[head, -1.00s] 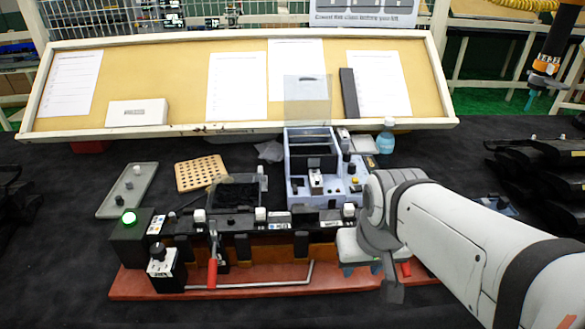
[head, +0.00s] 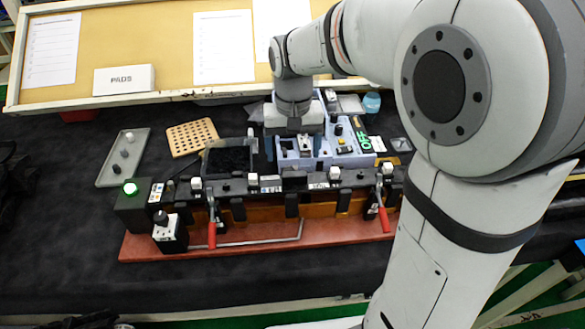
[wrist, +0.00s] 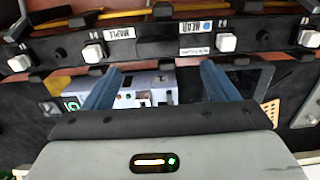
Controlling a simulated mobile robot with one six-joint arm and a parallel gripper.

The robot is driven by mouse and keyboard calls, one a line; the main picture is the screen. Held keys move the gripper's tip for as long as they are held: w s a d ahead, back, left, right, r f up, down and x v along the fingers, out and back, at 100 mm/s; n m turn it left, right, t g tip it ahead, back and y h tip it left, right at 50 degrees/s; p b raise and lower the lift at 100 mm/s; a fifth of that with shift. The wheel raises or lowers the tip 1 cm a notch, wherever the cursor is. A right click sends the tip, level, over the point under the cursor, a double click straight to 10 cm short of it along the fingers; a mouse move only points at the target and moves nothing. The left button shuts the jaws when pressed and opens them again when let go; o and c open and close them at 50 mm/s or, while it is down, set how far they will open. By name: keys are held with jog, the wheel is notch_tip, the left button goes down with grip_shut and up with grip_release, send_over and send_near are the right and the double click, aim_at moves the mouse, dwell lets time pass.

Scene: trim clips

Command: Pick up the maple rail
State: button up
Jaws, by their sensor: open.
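A long black bar with white clips (head: 240,187) lies across the fixture, and an orange-brown wooden strip (head: 262,212) shows below its front side. In the wrist view the black bar (wrist: 150,48) crosses the top, with a label (wrist: 118,33) that seems to read MAPLE and a second label (wrist: 200,27) to its right. I cannot tell for sure which piece is the maple rail. My gripper (head: 295,128) hangs over the pale blue machine behind the bar. Its two fingers (wrist: 160,70) are wide apart with nothing between them; the tips appear close to the bar's rear edge.
Red-handled clamps (head: 212,225) stand in front on a red-brown base (head: 270,233). The pale blue machine (head: 330,157) is below my gripper. A dark bin (head: 229,160), a perforated board (head: 191,137) and a grey tray (head: 124,158) lie left. A green-lit box (head: 131,200) stands at the left end.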

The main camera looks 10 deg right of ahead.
aim_at(294, 173)
jog(key=f, duration=0.5)
jog(key=shift+s+d+f+p, duration=0.1)
jog(key=shift+s+f+p, duration=0.25)
jog(key=shift+s+p, duration=0.05)
jog(key=shift+f, duration=0.45)
jog(key=c, duration=1.3)
jog(key=shift+r, duration=0.1)
